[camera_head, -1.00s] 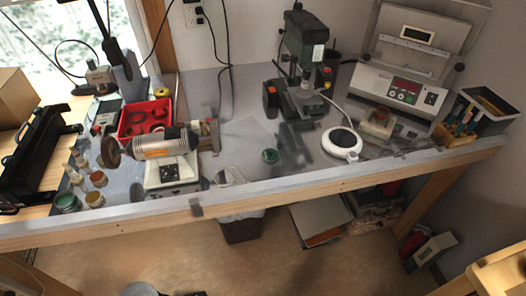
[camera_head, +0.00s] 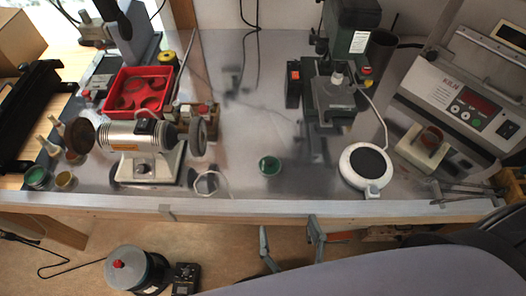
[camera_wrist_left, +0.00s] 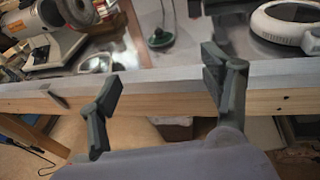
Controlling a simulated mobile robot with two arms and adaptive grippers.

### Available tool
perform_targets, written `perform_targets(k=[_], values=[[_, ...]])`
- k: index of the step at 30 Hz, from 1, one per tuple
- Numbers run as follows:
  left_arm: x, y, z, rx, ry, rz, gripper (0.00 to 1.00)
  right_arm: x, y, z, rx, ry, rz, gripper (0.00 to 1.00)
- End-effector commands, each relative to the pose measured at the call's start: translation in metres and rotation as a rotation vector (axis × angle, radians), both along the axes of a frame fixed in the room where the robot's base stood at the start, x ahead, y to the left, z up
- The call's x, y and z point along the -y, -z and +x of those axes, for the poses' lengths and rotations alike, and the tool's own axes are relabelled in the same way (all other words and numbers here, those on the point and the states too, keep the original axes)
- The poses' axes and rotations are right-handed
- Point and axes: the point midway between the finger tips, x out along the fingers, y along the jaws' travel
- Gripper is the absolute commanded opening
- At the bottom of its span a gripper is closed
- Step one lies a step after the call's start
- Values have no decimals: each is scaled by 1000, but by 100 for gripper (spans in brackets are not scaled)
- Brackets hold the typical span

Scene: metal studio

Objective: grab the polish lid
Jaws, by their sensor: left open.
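A small round green lid (camera_head: 269,165) lies by itself on the metal bench top (camera_head: 228,140), near the front edge; I take it to be the polish lid. It also shows in the left wrist view as a dark green disc (camera_wrist_left: 160,38) at the top middle. My left gripper (camera_head: 289,226) is open and empty, with its fingers spread in front of the bench edge and apart from the lid. In the left wrist view the left gripper (camera_wrist_left: 160,72) has one finger on each side of the lid's direction. My right gripper is not in view.
The bench's front edge (camera_head: 230,204) lies between gripper and lid. Bench around the lid is clear.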

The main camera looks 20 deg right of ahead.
Motion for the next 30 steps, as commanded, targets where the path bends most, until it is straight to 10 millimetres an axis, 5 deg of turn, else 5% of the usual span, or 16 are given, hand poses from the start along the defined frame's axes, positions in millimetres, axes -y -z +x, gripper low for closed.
perform_targets(k=[8,15,30], values=[[4,6,54,8,-2,4,72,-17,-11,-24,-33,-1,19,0],[8,17,100,5,-1,3,72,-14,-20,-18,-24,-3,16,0],[13,25,154,3,-1,3,72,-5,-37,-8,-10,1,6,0]])
